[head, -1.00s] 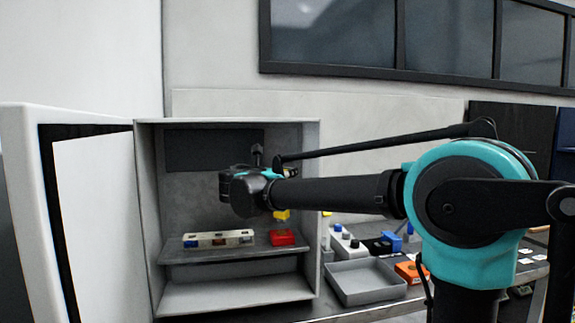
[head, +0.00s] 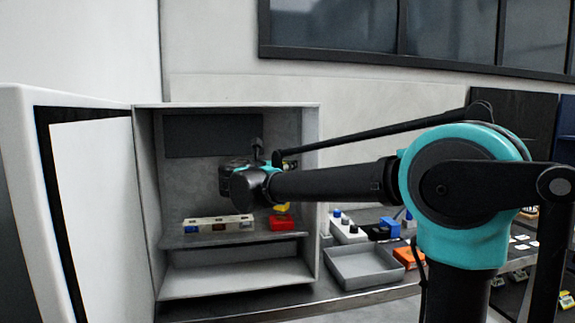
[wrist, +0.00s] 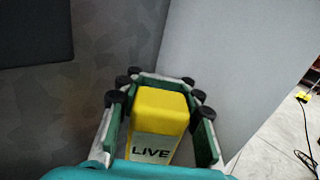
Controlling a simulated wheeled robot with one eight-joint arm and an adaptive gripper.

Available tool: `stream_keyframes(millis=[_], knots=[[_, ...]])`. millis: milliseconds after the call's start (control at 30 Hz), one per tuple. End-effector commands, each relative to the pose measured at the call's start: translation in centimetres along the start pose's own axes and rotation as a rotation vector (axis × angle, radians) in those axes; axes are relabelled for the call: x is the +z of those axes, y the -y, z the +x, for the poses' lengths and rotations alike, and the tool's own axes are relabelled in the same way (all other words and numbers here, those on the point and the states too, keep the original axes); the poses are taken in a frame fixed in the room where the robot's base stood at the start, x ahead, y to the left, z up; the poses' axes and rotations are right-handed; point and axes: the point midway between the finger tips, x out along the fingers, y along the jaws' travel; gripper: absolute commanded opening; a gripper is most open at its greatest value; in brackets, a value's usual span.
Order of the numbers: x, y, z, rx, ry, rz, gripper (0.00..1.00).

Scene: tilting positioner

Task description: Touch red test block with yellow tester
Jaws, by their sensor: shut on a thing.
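The yellow tester (wrist: 160,112), labelled LIVE, is held between the two fingers of my gripper (wrist: 160,105) in the wrist view. In the head view my gripper is mostly hidden behind my wrist, inside the open cabinet; a bit of the yellow tester (head: 281,208) shows below it. The red test block (head: 282,223) sits on the cabinet shelf, right below the tester. In the head view the tester appears just above or against the block; I cannot tell whether they touch. The red block does not show in the wrist view.
A pale strip with coloured parts (head: 219,224) lies on the shelf (head: 215,238) left of the red block. The cabinet wall (head: 311,200) is close on the right. Outside stand a grey tray (head: 365,280), an orange block (head: 407,258) and blue parts (head: 379,232).

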Motion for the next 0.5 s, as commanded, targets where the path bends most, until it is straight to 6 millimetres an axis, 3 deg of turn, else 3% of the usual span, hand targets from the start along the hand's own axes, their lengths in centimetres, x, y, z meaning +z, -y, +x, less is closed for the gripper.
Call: stream_keyframes(millis=[500], knots=[[-0.41,-0.01,0.00,0.000,0.000,0.000,0.00]])
